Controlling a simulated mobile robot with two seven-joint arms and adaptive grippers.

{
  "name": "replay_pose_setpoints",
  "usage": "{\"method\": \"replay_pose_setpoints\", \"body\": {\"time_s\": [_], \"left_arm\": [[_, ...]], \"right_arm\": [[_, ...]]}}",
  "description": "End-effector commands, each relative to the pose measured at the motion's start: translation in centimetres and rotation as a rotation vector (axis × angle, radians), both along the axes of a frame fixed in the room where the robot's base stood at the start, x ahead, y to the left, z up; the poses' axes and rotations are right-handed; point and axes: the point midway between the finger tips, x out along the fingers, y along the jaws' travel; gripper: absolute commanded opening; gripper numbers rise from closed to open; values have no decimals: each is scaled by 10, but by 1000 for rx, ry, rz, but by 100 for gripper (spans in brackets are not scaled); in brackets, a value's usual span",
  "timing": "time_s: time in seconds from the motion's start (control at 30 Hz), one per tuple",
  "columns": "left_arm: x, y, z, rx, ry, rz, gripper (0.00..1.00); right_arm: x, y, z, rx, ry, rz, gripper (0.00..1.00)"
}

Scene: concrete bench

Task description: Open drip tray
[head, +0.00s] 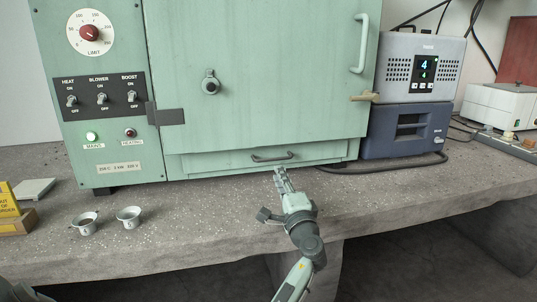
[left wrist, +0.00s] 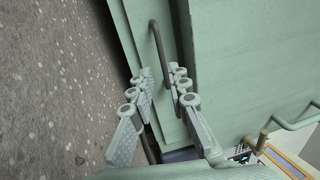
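The drip tray (head: 325,153) is the low, pale green front panel beneath the big door of the green oven. It looks shut, about flush with the oven front. Its dark bar handle (head: 272,157) is in the middle of the panel and also shows in the left wrist view (left wrist: 157,45). My left gripper (head: 280,172) is just in front of and below the handle. In the left wrist view its two fingers (left wrist: 162,75) are apart, with the near end of the handle appearing between them. Contact with the handle cannot be told. My right gripper is not in view.
The oven door (head: 260,80) is closed above the tray. A blue-grey unit (head: 405,130) and its cable are at the right. The bench (head: 200,215) in front of the tray is clear.

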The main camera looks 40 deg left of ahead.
Motion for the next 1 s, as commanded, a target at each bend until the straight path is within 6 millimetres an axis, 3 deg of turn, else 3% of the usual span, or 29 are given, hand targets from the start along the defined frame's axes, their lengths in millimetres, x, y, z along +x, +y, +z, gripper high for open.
{"method": "replay_pose_setpoints", "body": {"time_s": [0.17, 0.6, 1.0], "left_arm": [[5, 4, 4, 9, 0, 1, 17], [45, 51, 16, 9, -1, 1, 17], [51, 58, 16, 6, -1, 1, 17]], "right_arm": [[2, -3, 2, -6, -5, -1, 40], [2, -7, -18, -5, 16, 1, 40], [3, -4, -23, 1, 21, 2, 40]]}}
